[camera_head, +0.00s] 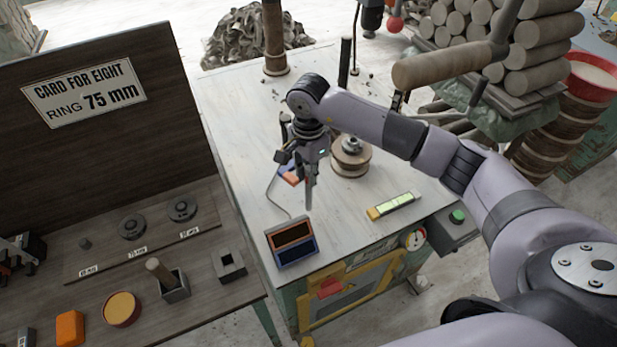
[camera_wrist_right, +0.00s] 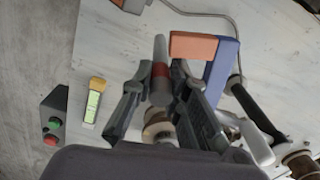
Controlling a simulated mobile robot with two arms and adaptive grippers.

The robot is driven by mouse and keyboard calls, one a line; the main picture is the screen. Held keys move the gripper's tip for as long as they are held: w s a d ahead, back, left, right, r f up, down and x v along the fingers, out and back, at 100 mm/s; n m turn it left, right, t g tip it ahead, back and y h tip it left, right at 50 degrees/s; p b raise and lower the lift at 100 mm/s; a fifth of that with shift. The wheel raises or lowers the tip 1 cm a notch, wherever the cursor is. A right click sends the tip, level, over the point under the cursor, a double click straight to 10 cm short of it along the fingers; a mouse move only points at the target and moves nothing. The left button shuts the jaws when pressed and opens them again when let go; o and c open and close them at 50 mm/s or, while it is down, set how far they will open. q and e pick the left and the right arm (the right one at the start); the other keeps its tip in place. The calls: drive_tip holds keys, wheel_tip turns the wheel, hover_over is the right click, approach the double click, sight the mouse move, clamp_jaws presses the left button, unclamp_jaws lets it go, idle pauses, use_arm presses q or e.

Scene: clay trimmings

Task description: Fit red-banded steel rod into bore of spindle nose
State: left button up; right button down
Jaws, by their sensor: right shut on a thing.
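My right gripper (camera_head: 309,178) hangs over the table, pointing down, left of the spindle nose in the head view. It is shut on the red-banded steel rod; in the wrist view the rod (camera_wrist_right: 160,48) shows grey with a red band, between the two dark fingers. The spindle nose (camera_head: 351,158) is a round tan spool-like part with a metal centre, standing on the table. It shows partly in the wrist view (camera_wrist_right: 156,131), behind the gripper. Its bore cannot be made out. My left gripper is not in view.
A box with orange and blue frames (camera_head: 292,242) stands at the table's front left. A yellow-ended level with a green face (camera_head: 394,206) lies front right, near a green-button box (camera_head: 457,216). A thick wooden roller (camera_head: 442,66) and clay logs are behind right.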

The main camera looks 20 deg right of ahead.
sight(309, 190)
drive_tip(key=shift+f, duration=1.25)
drive_tip(key=shift+f, duration=0.15)
drive_tip(key=c, duration=1.6)
unclamp_jaws()
drive_tip(key=shift+o, duration=0.2)
